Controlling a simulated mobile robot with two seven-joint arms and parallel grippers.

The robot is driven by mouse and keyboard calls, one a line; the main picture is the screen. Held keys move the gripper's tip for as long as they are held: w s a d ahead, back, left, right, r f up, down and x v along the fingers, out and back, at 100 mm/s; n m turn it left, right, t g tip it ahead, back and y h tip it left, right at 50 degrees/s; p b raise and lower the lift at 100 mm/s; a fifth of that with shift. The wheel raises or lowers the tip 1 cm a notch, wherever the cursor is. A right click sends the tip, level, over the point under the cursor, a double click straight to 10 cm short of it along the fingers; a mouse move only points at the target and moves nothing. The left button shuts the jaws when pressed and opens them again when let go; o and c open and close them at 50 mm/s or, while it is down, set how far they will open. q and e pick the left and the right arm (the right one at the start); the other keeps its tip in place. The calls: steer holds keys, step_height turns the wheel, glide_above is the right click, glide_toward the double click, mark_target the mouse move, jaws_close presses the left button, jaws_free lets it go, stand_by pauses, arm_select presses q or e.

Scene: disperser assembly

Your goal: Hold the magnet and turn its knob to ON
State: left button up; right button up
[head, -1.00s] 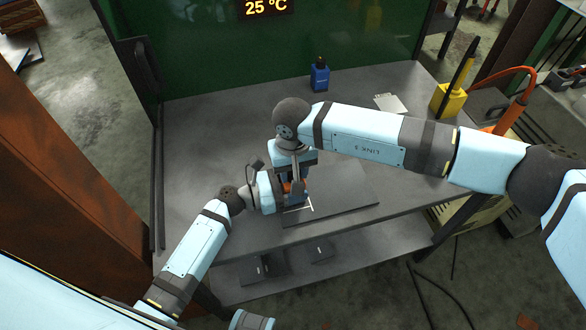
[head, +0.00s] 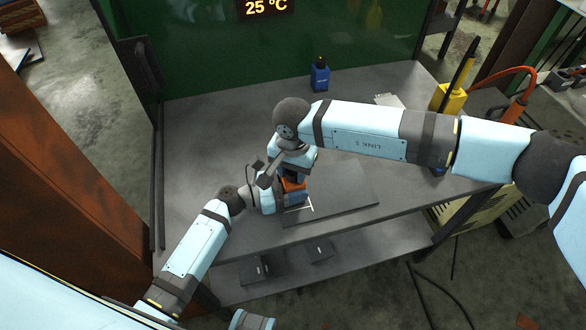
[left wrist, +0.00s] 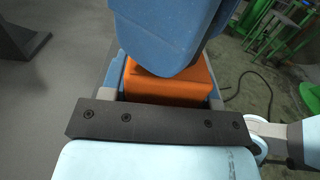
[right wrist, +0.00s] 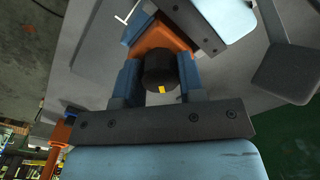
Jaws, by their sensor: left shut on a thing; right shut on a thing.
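The magnet (head: 293,185) has an orange body and sits over the dark plate's left part on the table. My left gripper (head: 297,199) is shut on its body. The orange body also shows between the fingers in the left wrist view (left wrist: 165,88) and in the right wrist view (right wrist: 155,42). The black round knob (right wrist: 160,70) with a yellow mark (right wrist: 162,89) is between the fingers of my right gripper (right wrist: 160,80), which is shut on it. In the head view the right gripper (head: 296,173) hides the knob. I cannot read any ON label.
The dark plate (head: 345,198) lies at the table's front edge; a thin white bar (head: 310,207) is beside the magnet. The left of the grey table (head: 190,140) is clear.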

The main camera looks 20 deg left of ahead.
steer(key=m, duration=0.5)
steer(key=shift+w+m, duration=0.1)
steer(key=shift+m, duration=0.3)
steer(key=m, duration=0.4)
steer(key=shift+m, duration=0.3)
steer(key=o, duration=0.9)
step_height(320, 180, up, 12)
steer(key=shift+r, duration=0.1)
